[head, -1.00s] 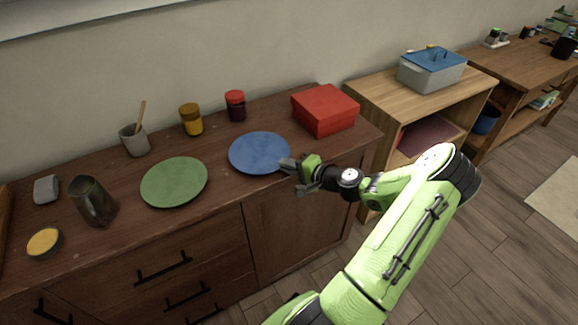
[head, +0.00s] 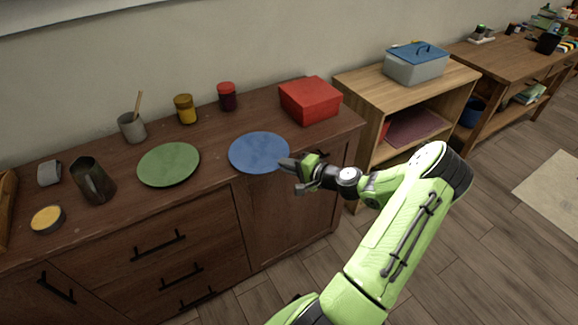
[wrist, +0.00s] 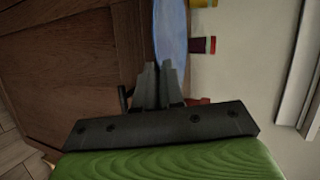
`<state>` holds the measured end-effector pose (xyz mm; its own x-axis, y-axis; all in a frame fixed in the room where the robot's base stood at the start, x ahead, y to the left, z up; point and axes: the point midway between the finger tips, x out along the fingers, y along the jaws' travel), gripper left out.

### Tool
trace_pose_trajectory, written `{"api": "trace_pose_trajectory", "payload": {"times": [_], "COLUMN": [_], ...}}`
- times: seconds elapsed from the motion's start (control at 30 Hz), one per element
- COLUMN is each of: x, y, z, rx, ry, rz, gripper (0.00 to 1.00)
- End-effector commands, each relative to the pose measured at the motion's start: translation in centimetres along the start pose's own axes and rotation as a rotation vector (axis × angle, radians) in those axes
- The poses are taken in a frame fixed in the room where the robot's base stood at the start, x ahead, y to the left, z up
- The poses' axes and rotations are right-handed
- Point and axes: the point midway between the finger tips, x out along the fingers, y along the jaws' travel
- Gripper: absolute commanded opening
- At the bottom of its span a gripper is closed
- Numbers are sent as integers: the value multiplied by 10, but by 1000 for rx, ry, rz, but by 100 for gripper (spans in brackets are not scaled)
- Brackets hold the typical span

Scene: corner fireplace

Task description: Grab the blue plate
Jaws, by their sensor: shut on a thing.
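The blue plate (head: 258,151) is at the front edge of the dark wooden cabinet top, right of the green plate (head: 168,165). My gripper (head: 286,163) is shut on the blue plate's right front rim. In the wrist view the blue plate (wrist: 171,32) shows edge-on as a narrow ellipse, its near rim between the closed fingertips (wrist: 160,72). The plate looks about level. I cannot tell how far it is above the cabinet top.
A red box (head: 310,101) stands behind and right of the plate. A dark red jar (head: 227,97), a yellow jar (head: 185,109) and a grey cup (head: 132,127) stand along the wall. A metal pitcher (head: 93,180) is at the left. Floor in front of the cabinet is clear.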

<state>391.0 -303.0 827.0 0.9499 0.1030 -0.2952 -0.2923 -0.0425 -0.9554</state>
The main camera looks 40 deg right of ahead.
Motion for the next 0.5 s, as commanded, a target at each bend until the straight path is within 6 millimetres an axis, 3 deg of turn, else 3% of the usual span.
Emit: {"api": "trace_pose_trajectory", "payload": {"times": [0.03,0.07,0.23,0.5], "x": [0,0,0,-1], "y": [1,1,0,0], "z": [0,0,0,0], "rx": [-1,-1,-1,-1], "ry": [1,1,1,1], "rz": [2,2,1,1], "gripper": [0,11,37,38]}}
